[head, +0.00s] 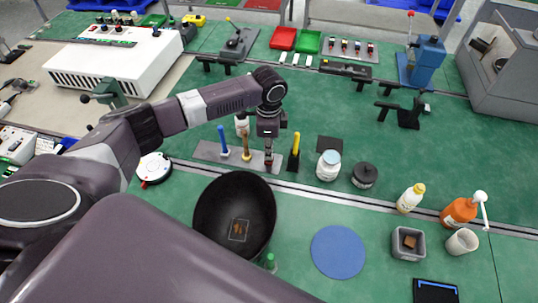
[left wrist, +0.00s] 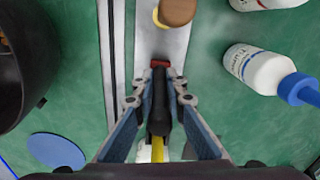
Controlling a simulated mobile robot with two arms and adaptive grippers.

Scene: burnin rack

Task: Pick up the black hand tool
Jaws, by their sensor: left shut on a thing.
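The black hand tool (left wrist: 160,100) shows in the left wrist view as a black shaft with a red end (left wrist: 160,63). My left gripper (left wrist: 160,108) has its two fingers on either side of the shaft and is shut on it. In the head view this gripper (head: 268,155) points down at the right part of a grey strip (head: 208,152), and it hides most of the tool. I cannot tell whether the tool is clear of the strip. My right gripper is not in view.
Blue-handled (head: 223,142), wooden-handled (head: 246,147) and yellow-handled (head: 295,150) tools stand close by. A white jar (head: 328,166) and a dark jar (head: 365,176) stand to the right. A black bowl (head: 212,205) and blue disc (head: 338,252) are nearer me.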

